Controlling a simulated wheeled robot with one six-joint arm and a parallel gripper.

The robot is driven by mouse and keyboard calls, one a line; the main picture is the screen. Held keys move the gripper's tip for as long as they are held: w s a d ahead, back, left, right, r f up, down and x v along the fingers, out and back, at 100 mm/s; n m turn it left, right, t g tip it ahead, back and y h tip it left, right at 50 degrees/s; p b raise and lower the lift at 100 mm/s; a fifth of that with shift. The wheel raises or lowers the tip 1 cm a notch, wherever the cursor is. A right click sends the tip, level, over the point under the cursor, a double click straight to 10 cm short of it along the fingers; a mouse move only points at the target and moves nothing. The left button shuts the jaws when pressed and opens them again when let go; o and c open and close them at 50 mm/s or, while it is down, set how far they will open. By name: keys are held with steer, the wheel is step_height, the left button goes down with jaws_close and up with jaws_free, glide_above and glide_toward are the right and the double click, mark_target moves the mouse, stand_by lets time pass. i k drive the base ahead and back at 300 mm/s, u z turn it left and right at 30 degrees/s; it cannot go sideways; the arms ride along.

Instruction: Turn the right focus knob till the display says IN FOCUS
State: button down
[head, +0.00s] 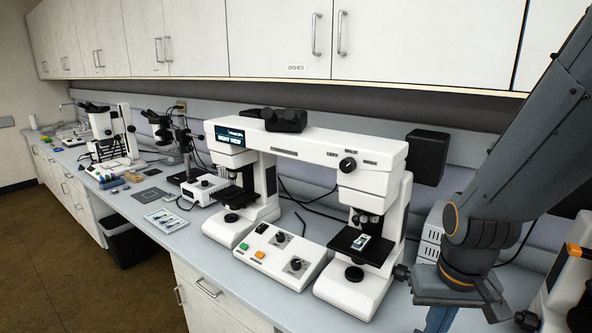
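The white twin-stage microscope (310,148) stands on the bench. Its small dark display (231,136) is on the upper left; the large line seems to read RIGHT VIEW, and the smaller line is too small to read. On the right stand, a dark side knob (402,273) sticks out at the right of the base, and a round black knob (354,272) sits at the front under the stage. My gripper (436,318) points down at the lower right, to the right of the side knob and apparently apart from it. Its fingertips are cut off by the bottom edge.
A slide lies on the right stage (349,244). A white control box (278,253) with buttons and dials stands between the stands. A white device with an orange handle (578,252) is at the far right. Wall cabinets (420,45) overhang the bench.

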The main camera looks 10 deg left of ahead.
mark_target(401, 273)
steer(key=k, duration=0.45)
steer(key=z, duration=0.7)
steer(key=i, duration=0.85)
